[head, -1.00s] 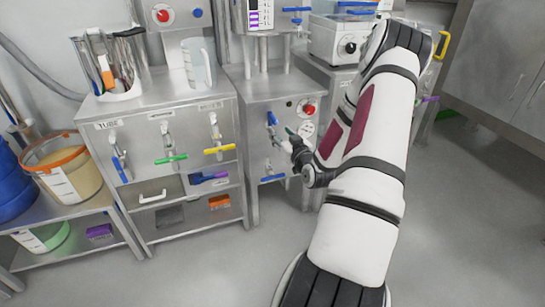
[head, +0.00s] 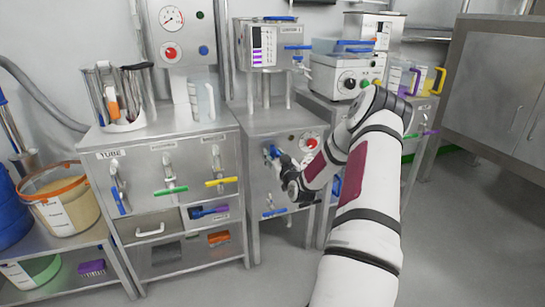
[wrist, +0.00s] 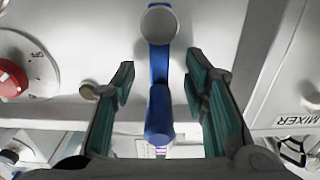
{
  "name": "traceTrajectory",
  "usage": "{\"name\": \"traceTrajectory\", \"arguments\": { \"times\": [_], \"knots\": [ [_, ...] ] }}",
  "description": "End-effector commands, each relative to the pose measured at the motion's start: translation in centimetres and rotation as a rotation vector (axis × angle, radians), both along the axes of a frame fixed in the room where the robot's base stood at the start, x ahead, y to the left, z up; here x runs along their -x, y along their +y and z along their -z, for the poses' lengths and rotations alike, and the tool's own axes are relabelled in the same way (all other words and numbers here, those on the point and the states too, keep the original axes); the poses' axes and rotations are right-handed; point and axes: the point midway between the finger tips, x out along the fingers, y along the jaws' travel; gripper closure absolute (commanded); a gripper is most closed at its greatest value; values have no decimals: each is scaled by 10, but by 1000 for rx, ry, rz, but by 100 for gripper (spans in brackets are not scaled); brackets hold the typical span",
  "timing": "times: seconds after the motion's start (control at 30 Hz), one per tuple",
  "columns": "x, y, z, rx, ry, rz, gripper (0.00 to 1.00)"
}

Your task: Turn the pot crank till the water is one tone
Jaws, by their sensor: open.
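A blue handle (head: 271,152) with a round grey hub is on the front of the middle steel cabinet (head: 262,128). In the wrist view the blue handle (wrist: 159,108) runs between my two open fingers, with a gap on each side. My gripper (head: 281,164) is at the cabinet front, and it also shows in the wrist view (wrist: 158,82). I cannot tell for sure whether this handle is the pot crank. No water can be made out in either view.
A red knob (wrist: 12,80) sits beside the handle, with a small brass-coloured knob (wrist: 88,91) nearer. A panel labelled MIXER (wrist: 302,118) is at the right of the wrist view. Left stands a cabinet (head: 150,141) with several coloured valve handles. Floor at right is clear.

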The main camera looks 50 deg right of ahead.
Motion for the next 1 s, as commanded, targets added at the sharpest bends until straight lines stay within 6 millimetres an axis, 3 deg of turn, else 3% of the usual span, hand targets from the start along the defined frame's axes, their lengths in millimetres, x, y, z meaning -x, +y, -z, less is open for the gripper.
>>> {"name": "traceTrajectory", "arguments": {
  "times": [0.2, 0.5, 0.7, 1.0],
  "knots": [
    [-12, -8, 0, -1, -1, 1, 59],
    [-14, -9, 0, -1, -1, 1, 59],
    [-13, -9, 0, -1, -1, 1, 100],
    [-13, -9, 0, -1, -1, 1, 100]
  ]
}}
